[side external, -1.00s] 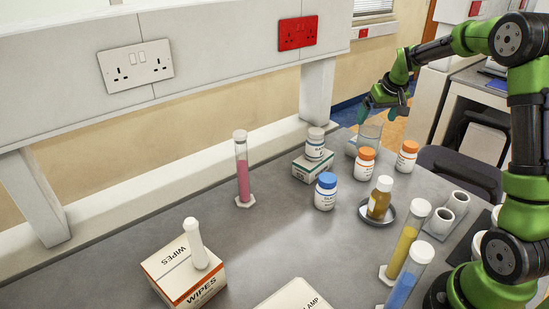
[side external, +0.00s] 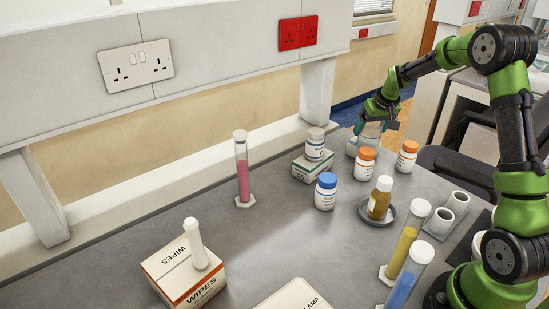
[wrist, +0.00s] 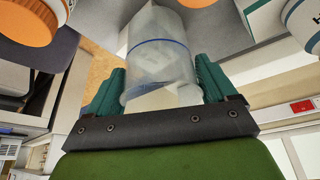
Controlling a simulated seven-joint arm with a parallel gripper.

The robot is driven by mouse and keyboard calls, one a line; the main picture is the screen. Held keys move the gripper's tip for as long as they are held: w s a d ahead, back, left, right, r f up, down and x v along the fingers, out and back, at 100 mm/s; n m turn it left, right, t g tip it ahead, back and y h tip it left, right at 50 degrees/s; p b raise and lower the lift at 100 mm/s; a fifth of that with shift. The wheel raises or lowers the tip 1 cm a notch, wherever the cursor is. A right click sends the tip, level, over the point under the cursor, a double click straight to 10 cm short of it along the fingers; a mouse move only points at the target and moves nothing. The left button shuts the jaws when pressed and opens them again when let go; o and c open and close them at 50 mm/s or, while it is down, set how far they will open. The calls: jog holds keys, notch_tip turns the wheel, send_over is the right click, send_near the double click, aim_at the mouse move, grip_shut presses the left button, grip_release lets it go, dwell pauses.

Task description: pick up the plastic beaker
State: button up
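The plastic beaker (wrist: 160,65) is clear with a blue band, and it stands between my gripper's fingers in the wrist view. In the side external view the beaker (side external: 371,131) is at the far end of the bench, partly hidden by the gripper. No clear grip shows, and any contact is hard to make out.
Orange-capped bottles (side external: 364,163) (side external: 407,156) stand close to the beaker. A white-capped bottle sits on a small box (side external: 313,167) to its left. A blue-capped bottle (side external: 325,191) and an amber bottle (side external: 380,197) in a dark dish stand nearer. The bench (side external: 275,240) is clear in the middle.

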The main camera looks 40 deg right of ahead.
jog(key=c, duration=0.3)
jog(key=w+d+r, duration=0.1)
jog(key=r, duration=0.2)
jog(key=w+d+r, duration=0.1)
jog(key=r, duration=0.5)
jog(key=shift+w+d+r, duration=0.3)
jog(key=shift+w+d, duration=0.1)
jog(key=shift+w+f, duration=0.1)
jog(key=shift+f, duration=4.55)
